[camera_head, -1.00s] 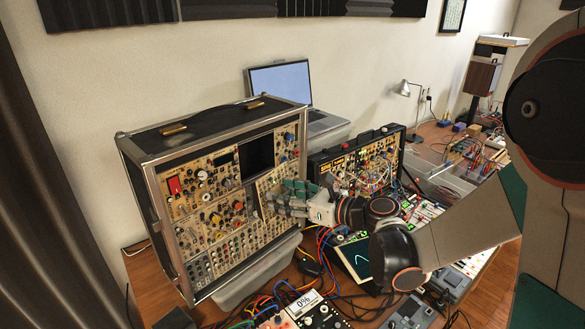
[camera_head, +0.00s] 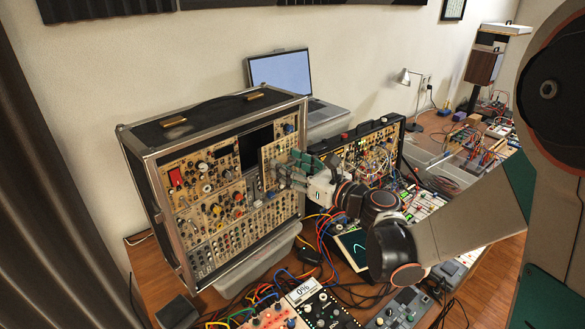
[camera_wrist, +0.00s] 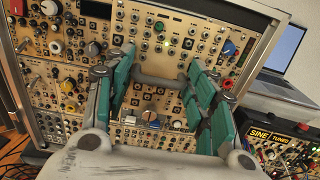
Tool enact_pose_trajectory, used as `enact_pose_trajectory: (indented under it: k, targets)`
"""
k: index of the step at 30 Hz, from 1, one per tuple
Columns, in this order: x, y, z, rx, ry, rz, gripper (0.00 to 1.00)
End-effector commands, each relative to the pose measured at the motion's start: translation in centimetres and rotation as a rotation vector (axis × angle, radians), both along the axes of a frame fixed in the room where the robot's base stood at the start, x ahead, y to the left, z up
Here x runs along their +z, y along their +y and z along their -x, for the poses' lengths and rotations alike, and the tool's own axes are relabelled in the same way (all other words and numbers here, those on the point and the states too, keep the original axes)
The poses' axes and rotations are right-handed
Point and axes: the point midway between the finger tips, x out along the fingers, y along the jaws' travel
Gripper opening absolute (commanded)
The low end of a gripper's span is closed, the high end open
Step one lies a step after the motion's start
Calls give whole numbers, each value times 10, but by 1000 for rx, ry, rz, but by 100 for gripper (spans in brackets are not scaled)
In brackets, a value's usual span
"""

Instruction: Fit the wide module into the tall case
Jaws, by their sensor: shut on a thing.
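The tall case (camera_head: 148,160) stands upright on the bench at left, black and metal-edged, filled with tan knobbed panels. A dark empty opening (camera_head: 250,146) shows in its upper row. My gripper (camera_head: 285,172) is shut on the wide module (camera_head: 275,151), a tan panel with jacks and knobs. The module is held upright in front of the opening and covers its right part.
A laptop (camera_head: 282,82) is behind the tall case. Cables and small devices (camera_head: 305,292) crowd the bench front.

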Motion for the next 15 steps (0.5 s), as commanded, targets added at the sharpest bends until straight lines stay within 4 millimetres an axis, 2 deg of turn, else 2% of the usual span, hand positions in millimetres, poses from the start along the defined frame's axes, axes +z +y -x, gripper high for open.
enact_pose_trajectory:
  k: [15]
  targets:
    - [0,30,-32,1,0,0,22]
